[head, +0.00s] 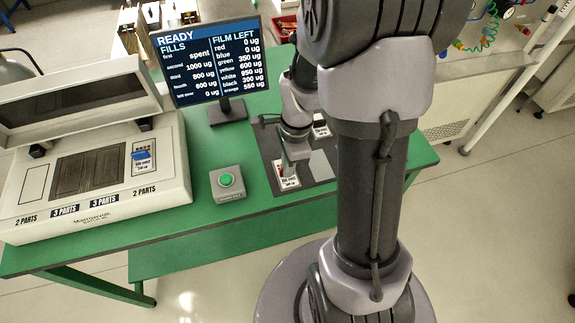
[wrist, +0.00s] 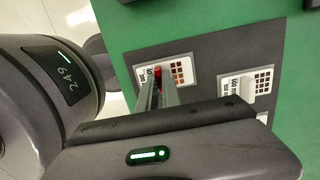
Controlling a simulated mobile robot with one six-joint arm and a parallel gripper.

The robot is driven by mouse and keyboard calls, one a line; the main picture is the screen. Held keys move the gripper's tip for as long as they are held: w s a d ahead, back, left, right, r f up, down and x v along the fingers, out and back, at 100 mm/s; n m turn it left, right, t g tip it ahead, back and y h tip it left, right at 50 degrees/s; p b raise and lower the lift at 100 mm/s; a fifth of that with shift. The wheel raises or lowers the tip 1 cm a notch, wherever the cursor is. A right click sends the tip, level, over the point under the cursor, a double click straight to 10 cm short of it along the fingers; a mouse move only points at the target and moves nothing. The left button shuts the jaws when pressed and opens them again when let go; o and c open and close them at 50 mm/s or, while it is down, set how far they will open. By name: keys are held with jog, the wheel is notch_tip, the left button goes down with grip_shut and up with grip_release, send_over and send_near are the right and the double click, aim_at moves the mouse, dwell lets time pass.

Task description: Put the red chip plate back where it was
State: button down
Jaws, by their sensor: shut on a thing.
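The red chip plate (wrist: 183,72) is a white labelled plate with a red grip and a grid of reddish-brown chips. My gripper (wrist: 158,100) points down at it, jaws shut on its red grip, which they partly hide. In the head view the plate (head: 288,184) is at the front left of the dark mat (head: 265,146), under my gripper (head: 290,160). It lies flat on or just above the mat; I cannot tell which.
Another white chip plate (wrist: 236,85) lies on the mat beside it, and a bare grey patch (head: 320,166) shows at right. A button box (head: 228,184), a monitor (head: 208,65) and an open-lidded machine (head: 100,190) holding a blue-gripped plate (head: 144,165) stand leftward on the green table.

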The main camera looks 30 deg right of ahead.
jog(key=c, duration=1.5)
grip_release()
jog(key=shift+c, duration=0.2)
